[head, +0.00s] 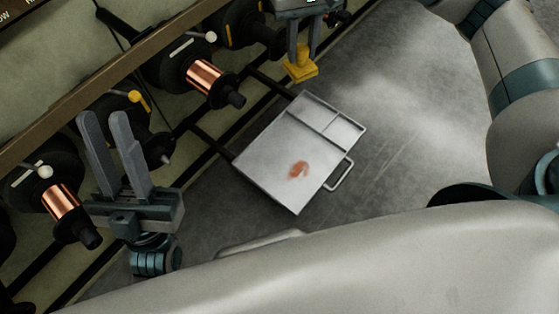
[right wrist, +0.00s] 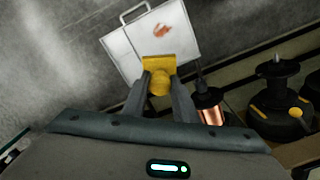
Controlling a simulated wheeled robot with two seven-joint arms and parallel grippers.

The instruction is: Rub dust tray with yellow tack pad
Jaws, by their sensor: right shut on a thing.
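The dust tray (head: 268,157) is a pale metal tray with a raised rim, a divided strip at one end and a wire handle. A reddish-brown dust patch (head: 298,170) lies in its large compartment. The tray also shows in the right wrist view (right wrist: 185,45). My right gripper (head: 301,50) is shut on the yellow tack pad (head: 300,71) by its knob, beyond the tray's far end in the head view. The pad also shows in the right wrist view (right wrist: 159,66), apart from the dust patch. My left gripper (head: 116,150) is open and empty, left of the tray.
A rack at the left holds several black spools, some with copper wire (head: 204,77), with white or yellow knobbed levers (head: 138,97). Dark rails run from the rack near the tray. The grey floor (head: 400,125) right of the tray is clear.

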